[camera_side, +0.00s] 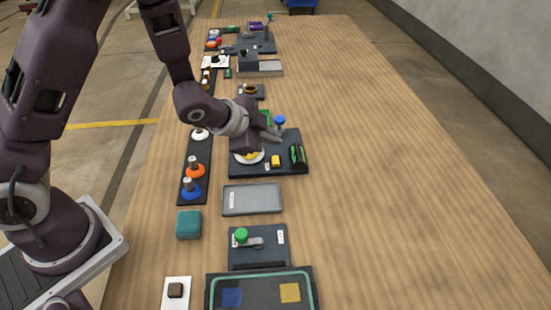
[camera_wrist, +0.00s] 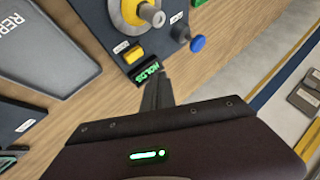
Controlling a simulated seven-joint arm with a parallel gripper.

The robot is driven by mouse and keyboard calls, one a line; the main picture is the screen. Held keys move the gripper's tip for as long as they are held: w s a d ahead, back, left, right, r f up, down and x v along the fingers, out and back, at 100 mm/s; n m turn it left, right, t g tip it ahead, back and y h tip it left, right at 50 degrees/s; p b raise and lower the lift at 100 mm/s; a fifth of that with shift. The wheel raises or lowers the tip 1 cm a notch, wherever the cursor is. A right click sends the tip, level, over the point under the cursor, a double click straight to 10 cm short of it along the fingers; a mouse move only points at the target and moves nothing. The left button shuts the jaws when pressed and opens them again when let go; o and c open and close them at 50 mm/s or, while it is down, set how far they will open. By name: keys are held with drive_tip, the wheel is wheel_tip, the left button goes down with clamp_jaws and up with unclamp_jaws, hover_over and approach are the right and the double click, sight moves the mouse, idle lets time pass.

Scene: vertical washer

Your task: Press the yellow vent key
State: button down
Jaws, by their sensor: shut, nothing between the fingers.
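The yellow vent key (camera_side: 275,161) is a small raised block on a dark panel (camera_side: 262,172) in the side view. It also shows in the wrist view (camera_wrist: 133,53), beside a small white label. My gripper (camera_side: 276,137) is above the panel, with its fingers shut and empty. In the wrist view the shut fingertips (camera_wrist: 161,75) appear right beside the green-lit display (camera_wrist: 148,72), apart from the yellow key. The height of the fingertips above the panel is hard to tell.
The panel also carries a blue knob (camera_wrist: 197,44) and a yellow dial with a grey hub (camera_wrist: 140,12). A grey tray (camera_side: 252,199) and a strip with orange and blue knobs (camera_side: 194,168) are nearby. The table's right side is clear.

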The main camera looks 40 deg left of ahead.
sight(272, 161)
drive_tip(key=shift+f, duration=1.7)
drive_tip(key=shift+f, duration=0.1)
idle(0.6)
drive_tip(key=shift+f, duration=0.3)
drive_tip(key=shift+f, duration=0.55)
idle(0.6)
drive_tip(key=shift+r, duration=0.95)
drive_tip(key=shift+r, duration=0.1)
drive_tip(key=shift+r, duration=2.45)
